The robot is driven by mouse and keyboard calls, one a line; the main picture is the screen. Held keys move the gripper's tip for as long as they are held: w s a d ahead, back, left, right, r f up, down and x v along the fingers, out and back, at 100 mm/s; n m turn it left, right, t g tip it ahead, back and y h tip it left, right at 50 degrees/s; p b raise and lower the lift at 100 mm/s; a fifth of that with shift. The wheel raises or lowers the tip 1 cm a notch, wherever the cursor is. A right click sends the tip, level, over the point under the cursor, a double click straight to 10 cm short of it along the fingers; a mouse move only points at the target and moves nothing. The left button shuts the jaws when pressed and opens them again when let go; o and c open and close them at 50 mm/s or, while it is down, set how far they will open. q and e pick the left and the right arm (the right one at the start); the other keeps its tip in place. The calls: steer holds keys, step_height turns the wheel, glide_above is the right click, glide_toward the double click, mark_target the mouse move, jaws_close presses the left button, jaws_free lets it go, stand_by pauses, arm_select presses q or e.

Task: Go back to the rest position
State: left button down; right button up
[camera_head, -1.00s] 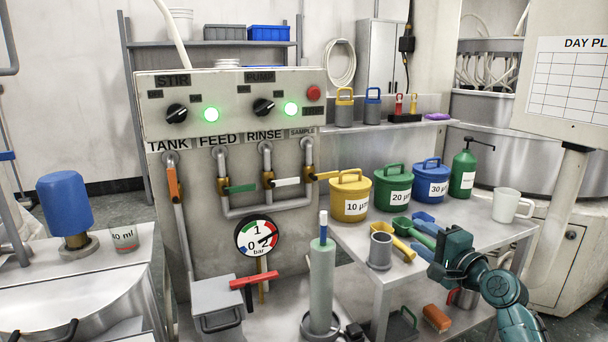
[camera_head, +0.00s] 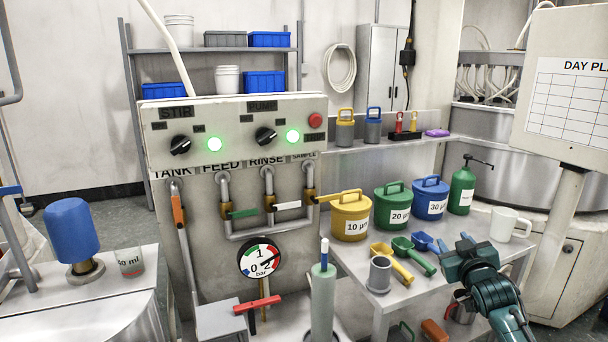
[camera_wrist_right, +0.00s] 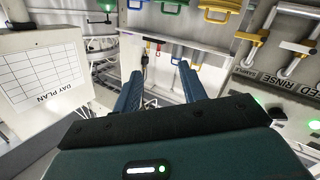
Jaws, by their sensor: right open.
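My right gripper (camera_head: 468,241) is at the right of the head view, over the front right part of the steel table (camera_head: 405,295). Its two blue fingers stand apart with nothing between them. In the right wrist view the open fingers (camera_wrist_right: 160,88) also show, empty. The yellow scoop (camera_head: 392,262), green scoop (camera_head: 415,254) and blue scoop (camera_head: 424,242) lie on the table just left of the gripper. My left gripper does not show.
Yellow (camera_head: 351,217), green (camera_head: 392,207) and blue (camera_head: 431,200) lidded tubs stand behind the scoops. A green pump bottle (camera_head: 462,188) and a white mug (camera_head: 508,224) are behind the gripper. A grey cup (camera_head: 379,274) stands near the front edge. The control panel (camera_head: 235,140) stands left.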

steer(key=s+a+f+g+y, duration=0.1)
steer(key=s+a+f+g, duration=0.1)
steer(key=s+a+f, duration=0.5)
steer(key=s+a+f+n+g+y, duration=0.1)
steer(key=s+a+f+y, duration=0.15)
steer(key=s+f, duration=0.65)
steer(key=s+a+f+g+y, duration=0.1)
steer(key=s+a+f+g, duration=0.1)
steer(key=s+a+f, duration=0.65)
steer(key=s+a+g, duration=0.1)
steer(key=s+a, duration=0.1)
steer(key=s, duration=1.2)
steer(key=shift+s+a+f+m+g+y, duration=0.2)
steer(key=shift+a+m+g+y, duration=0.1)
steer(key=shift+m+y, duration=0.1)
